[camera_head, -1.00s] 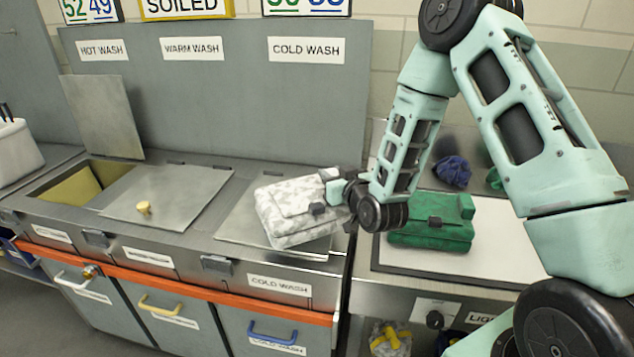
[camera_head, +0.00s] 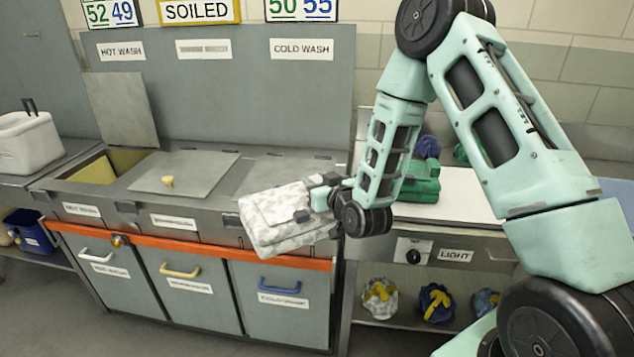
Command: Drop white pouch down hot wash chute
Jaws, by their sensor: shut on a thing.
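My gripper (camera_head: 312,206) is shut on the white-grey patterned pouch (camera_head: 275,222) by its right side. The pouch hangs in front of the cold wash end of the chute counter, apart from the hot wash opening. The hot wash chute (camera_head: 95,170) is at the left end of the counter, under the HOT WASH sign (camera_head: 121,51). Its lid (camera_head: 122,110) stands raised against the back panel, and a yellowish inside wall shows. My fingertips are partly hidden against the pouch.
The warm wash lid (camera_head: 195,172) is closed, with a yellow knob. The cold wash lid (camera_head: 270,172) lies flat behind the pouch. A green folded bag (camera_head: 420,185) lies on the right table. A white basket (camera_head: 28,143) stands far left. Tied bundles (camera_head: 380,297) sit on the lower shelf.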

